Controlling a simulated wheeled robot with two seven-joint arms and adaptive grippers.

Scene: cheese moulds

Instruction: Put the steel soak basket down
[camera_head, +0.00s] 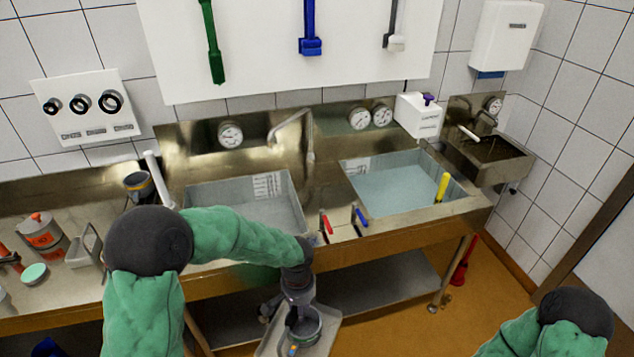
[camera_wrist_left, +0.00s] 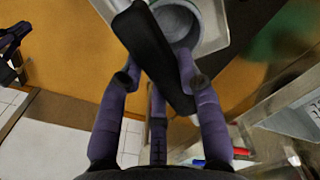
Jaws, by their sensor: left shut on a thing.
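My left gripper (camera_head: 299,300) hangs in front of the sink bench, low over the floor side. In the left wrist view its purple fingers (camera_wrist_left: 160,85) are closed around a long black handle (camera_wrist_left: 150,50). A round grey vessel, which I take for the steel soak basket (camera_wrist_left: 178,20), shows just beyond the handle; it also shows below the gripper in the head view (camera_head: 308,328). The fingers and handle hide part of it. Purple finger parts (camera_wrist_left: 14,62) at the left wrist view's edge look like my right gripper, cut off; its opening is unclear.
A pale tray (camera_head: 265,345) lies below the vessel; whether they touch is unclear. The bench has a left sink (camera_head: 225,192) and a right sink (camera_head: 395,190), both holding water. Red (camera_head: 326,224) and blue (camera_head: 359,217) handles stand at the front edge. A grey handled caddy (camera_head: 82,254) stands left.

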